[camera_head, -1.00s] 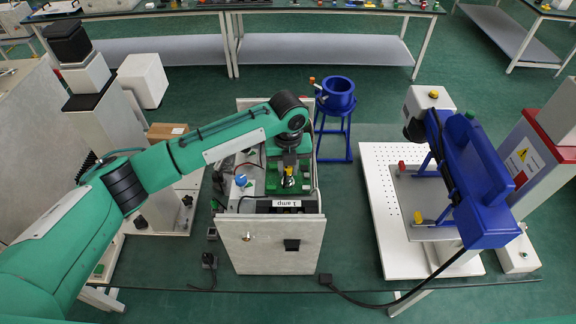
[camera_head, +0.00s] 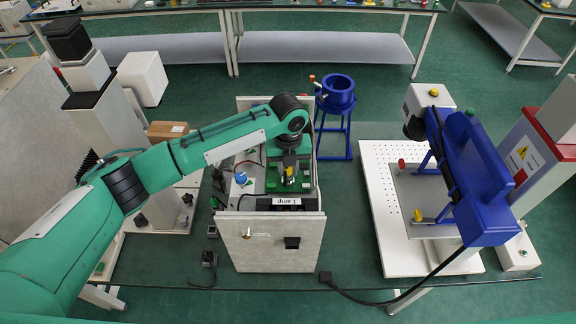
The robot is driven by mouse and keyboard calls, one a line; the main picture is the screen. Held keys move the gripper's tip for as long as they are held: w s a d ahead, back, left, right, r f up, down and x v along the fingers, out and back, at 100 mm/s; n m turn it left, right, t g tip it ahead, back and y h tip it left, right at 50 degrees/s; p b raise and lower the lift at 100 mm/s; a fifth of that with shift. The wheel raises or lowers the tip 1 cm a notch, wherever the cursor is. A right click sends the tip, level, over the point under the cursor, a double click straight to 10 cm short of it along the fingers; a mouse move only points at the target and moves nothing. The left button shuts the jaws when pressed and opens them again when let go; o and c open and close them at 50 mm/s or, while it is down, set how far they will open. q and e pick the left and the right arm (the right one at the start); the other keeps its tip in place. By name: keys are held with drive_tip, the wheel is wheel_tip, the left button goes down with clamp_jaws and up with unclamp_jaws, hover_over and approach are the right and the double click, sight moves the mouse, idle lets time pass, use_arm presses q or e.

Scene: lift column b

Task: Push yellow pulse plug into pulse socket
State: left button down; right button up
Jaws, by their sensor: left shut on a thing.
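The yellow plug (camera_head: 291,171) is a small yellow piece at the tips of my left gripper (camera_head: 289,179). My left gripper points down and is shut on it, over a green board (camera_head: 274,180) inside an open-topped light box (camera_head: 270,241). The pulse socket cannot be made out; the gripper and arm cover that area. Whether the plug touches the board or a socket cannot be told. My right gripper is not in view.
A blue machine (camera_head: 470,180) on a white perforated base (camera_head: 377,185) stands right. A blue pot (camera_head: 337,92) on a stand is behind.

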use_arm(q)
drive_tip(key=shift+f, duration=0.2)
drive_tip(key=c, duration=1.1)
unclamp_jaws()
drive_tip(key=shift+c, duration=0.2)
drive_tip(key=shift+r, duration=0.35)
wheel_tip(320, 180, up, 13)
drive_tip(key=b, duration=0.5)
